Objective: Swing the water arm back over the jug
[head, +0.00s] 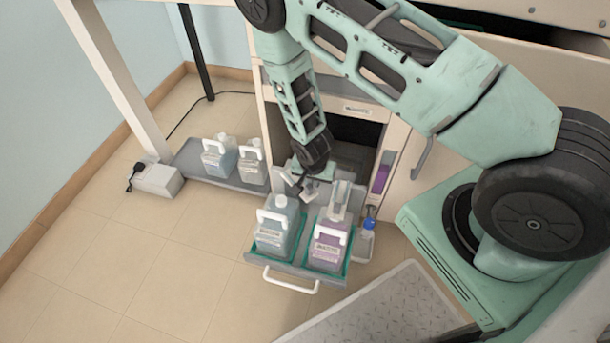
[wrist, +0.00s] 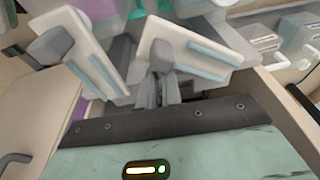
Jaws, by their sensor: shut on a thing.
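The drawer (head: 258,257) is pulled out and holds two jugs in green-edged places. The left jug (head: 270,238) holds grey-blue liquid and has a pale cap. The right jug (head: 327,250) holds purple liquid, with a tall pale grey fitting (head: 340,197) standing above it. My gripper (head: 302,187) is low behind the jugs, at the mouth of the cabinet. In the wrist view its pale, blue-striped jaws (wrist: 137,62) are shut about a small grey piece (wrist: 157,77), apparently the water arm. Most of that arm is hidden, so I cannot tell its direction.
Two more jugs stand on a grey tray (head: 205,176) to the left, near a white box (head: 158,181). A blue-capped bottle (head: 366,240) stands right of the purple jug. The cabinet sides flank my arm closely. The tiled floor (head: 120,270) at the front left is clear.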

